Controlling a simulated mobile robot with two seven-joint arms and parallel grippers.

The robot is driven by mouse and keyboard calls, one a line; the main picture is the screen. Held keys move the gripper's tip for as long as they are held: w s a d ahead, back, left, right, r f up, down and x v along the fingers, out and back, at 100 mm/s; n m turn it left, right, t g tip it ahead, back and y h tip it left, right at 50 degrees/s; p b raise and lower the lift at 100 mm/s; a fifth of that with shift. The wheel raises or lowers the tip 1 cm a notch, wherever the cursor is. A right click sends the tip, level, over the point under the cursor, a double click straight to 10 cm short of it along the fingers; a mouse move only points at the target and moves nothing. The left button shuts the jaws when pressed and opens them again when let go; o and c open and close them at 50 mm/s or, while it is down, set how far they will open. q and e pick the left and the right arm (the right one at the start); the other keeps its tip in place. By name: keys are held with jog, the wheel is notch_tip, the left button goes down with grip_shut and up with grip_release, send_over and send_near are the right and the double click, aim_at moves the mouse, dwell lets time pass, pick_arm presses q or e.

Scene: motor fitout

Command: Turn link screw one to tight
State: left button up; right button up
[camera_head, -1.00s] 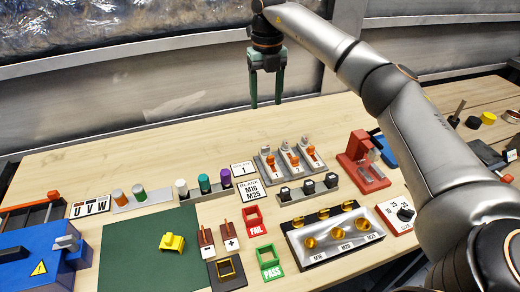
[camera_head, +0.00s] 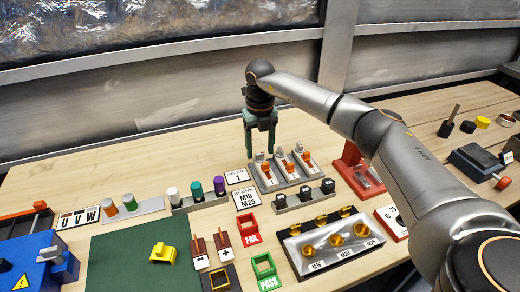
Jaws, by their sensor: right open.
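Three grey plates (camera_head: 281,181) stand side by side at the back of the bench. Each carries an orange piece, a white label and a grey knob at its far end. The orange piece on the left plate (camera_head: 266,169) is nearest my gripper. Which part is link screw one I cannot tell for sure, as the label markings are too small. My right gripper (camera_head: 260,154) points down with its two green fingers apart and empty. It hangs at the far end of the left plate and partly hides it; contact cannot be told. My left gripper is not in view.
In front are a rail of black blocks (camera_head: 304,198) and a tray with gold rings (camera_head: 293,243). Coloured cylinders (camera_head: 196,191) and a label card (camera_head: 237,177) stand left. A red fixture (camera_head: 352,160) is right, close under my arm. The back-left bench is clear.

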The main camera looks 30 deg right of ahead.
jog(key=shift+f, duration=0.45)
jog(key=shift+c, duration=0.2)
grip_shut()
